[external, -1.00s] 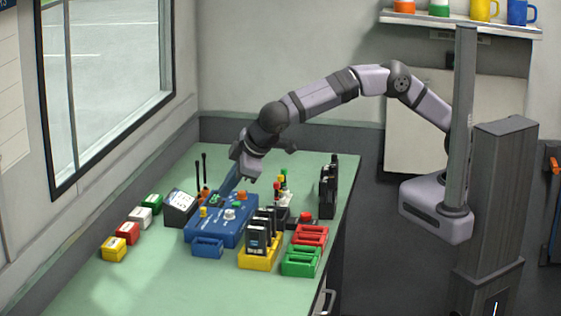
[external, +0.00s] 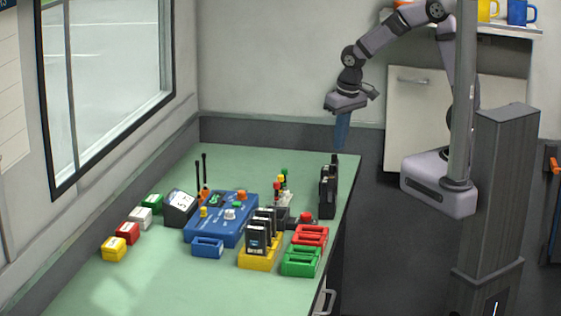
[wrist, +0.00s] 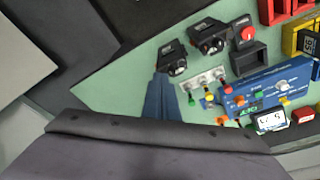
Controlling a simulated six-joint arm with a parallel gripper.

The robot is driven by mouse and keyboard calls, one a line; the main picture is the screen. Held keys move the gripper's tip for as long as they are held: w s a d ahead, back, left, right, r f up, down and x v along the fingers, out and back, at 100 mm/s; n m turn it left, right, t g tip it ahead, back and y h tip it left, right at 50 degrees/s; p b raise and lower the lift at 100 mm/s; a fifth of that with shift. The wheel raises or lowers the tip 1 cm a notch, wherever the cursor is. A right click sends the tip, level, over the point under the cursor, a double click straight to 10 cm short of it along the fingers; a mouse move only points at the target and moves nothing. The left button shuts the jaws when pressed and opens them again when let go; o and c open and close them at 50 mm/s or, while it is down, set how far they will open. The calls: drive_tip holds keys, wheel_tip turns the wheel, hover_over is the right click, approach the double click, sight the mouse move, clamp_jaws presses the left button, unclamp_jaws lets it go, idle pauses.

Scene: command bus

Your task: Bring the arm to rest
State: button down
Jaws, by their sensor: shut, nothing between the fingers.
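My gripper (external: 342,130) hangs pointing down over the far right end of the green worktop (external: 140,272), with its blue fingers closed together and empty. It is above and slightly behind the black radios (external: 327,188) and touches nothing that I can see. In the wrist view the blue fingers (wrist: 160,98) show as one narrow wedge over the worktop. My arm is folded back toward its base, with the elbow raised near the wall shelf.
A blue control box (external: 222,228) with knobs, a yellow charger (external: 259,262) holding black packs, red trays (external: 310,236) and a green tray (external: 300,262) stand on the worktop. Coloured blocks (external: 127,233) line the left. A shelf (external: 500,29) holds mugs at upper right.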

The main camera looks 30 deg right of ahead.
drive_tip(key=s+d+f+g+b, duration=0.1)
drive_tip(key=s+d+f, duration=0.2)
drive_tip(key=s+d, duration=0.3)
drive_tip(key=s+d+f+m+g+b, duration=0.1)
drive_tip(key=s+d+f+b, duration=0.1)
drive_tip(key=s+d, duration=0.4)
drive_tip(key=d+f, duration=0.1)
drive_tip(key=d, duration=0.3)
drive_tip(key=shift+s, duration=0.15)
drive_tip(key=shift+a, duration=0.1)
idle(1.6)
